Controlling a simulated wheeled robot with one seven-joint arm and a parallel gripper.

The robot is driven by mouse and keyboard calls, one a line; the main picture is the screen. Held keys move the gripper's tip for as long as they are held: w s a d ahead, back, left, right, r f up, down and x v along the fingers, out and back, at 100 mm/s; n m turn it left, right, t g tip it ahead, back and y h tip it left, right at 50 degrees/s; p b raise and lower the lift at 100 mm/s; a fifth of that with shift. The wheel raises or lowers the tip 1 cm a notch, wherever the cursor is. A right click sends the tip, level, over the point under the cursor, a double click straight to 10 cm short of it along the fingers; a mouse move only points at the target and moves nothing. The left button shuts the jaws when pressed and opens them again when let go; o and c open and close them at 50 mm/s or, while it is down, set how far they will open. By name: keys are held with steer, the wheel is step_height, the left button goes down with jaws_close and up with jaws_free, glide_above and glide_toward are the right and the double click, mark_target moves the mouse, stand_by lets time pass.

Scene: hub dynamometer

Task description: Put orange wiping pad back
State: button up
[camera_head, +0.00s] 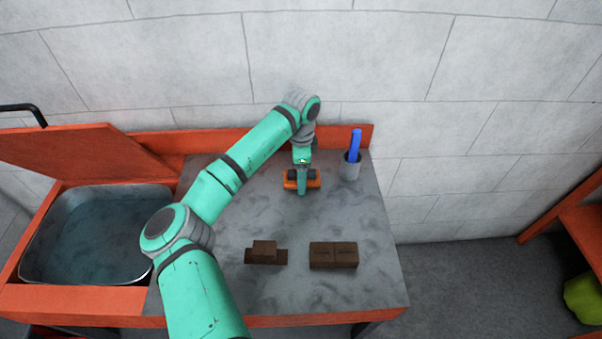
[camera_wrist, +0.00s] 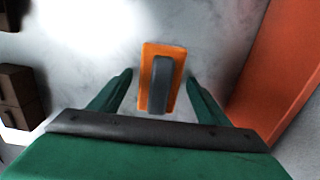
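The orange wiping pad (camera_wrist: 148,55) has a grey handle (camera_wrist: 160,84) on top and lies on the grey worktop. In the head view the pad (camera_head: 289,184) is on the back part of the worktop, partly hidden under my gripper (camera_head: 302,184). In the wrist view my gripper (camera_wrist: 159,78) is open, with one finger on each side of the pad. Gaps show between both fingers and the handle. I cannot tell exactly how far the fingertips are above the worktop.
A metal basin (camera_head: 62,275) with a raised orange lid (camera_head: 80,150) is at left.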

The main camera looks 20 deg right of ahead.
steer(key=shift+r, duration=0.15)
step_height(320, 180, up, 12)
stand_by(0.5)
